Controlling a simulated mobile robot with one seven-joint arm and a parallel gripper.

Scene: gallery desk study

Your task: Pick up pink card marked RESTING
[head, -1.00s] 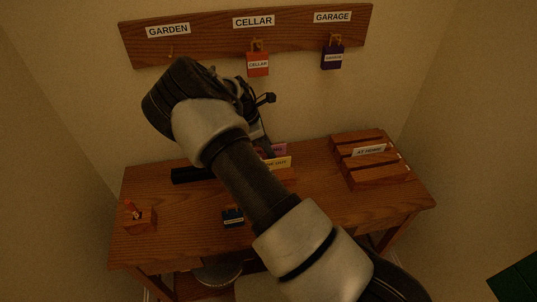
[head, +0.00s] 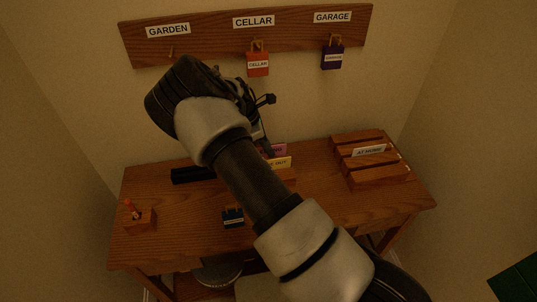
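The pink card (head: 281,149) stands behind a yellow card (head: 283,162) near the middle of the desk. Only a small right part of the pink card shows, and its wording cannot be read. The yellow card ends in "OUT" and stands in a wooden holder (head: 287,175). My gripper (head: 265,147) points down beside the pink card, just to its left. My own arm covers most of the gripper, so its fingers and any contact with the card are hidden.
A slotted wooden rack (head: 378,179) holds a white "AT HOME" card (head: 369,150) at the right. A dark padlock (head: 232,217), a small wooden block (head: 139,219) and a black bar (head: 189,175) are on the desk. Orange (head: 258,64) and purple (head: 332,57) padlocks hang above.

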